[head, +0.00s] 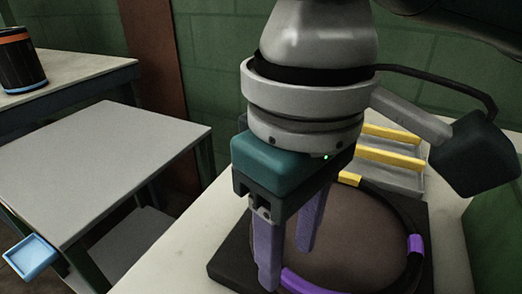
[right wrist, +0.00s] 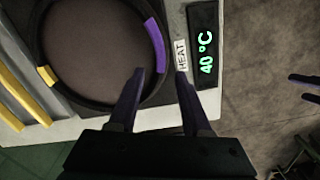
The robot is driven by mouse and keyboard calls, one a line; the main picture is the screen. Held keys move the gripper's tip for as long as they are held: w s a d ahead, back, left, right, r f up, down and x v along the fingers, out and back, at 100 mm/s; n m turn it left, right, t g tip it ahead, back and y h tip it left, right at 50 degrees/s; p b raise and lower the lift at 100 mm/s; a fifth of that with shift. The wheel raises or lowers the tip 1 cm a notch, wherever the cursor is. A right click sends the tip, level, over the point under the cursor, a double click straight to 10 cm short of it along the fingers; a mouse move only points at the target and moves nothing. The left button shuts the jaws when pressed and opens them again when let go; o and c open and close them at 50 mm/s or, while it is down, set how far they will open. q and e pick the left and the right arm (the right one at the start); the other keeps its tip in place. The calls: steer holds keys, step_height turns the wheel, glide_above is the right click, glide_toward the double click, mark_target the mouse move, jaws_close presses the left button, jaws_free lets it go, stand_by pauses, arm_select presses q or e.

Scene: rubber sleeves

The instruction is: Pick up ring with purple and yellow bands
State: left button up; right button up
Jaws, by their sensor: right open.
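The ring with purple and yellow bands (head: 415,243) is black and lies around a brown round plate (head: 350,235) on a dark base. In the right wrist view the ring (right wrist: 156,45) shows a long purple band and a short yellow one. My right gripper (head: 287,265) is open and points down at the ring's near edge. In the right wrist view its fingertips (right wrist: 160,73) stand either side of the ring near the purple band, one over the plate, one outside. I cannot tell whether they touch it. Part of the ring is hidden by the gripper.
A grey tray with yellow bars (head: 392,157) stands behind the plate. A display reading 40 °C (right wrist: 206,50) sits beside the ring. A bare grey table (head: 100,160) is at left, with a black canister (head: 20,60) beyond and a blue tray (head: 31,256) at its edge.

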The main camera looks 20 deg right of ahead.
mark_target(293, 282)
step_height(293, 282, down, 3)
steer(key=shift+r, duration=0.15)
jaws_close()
stand_by(1.4)
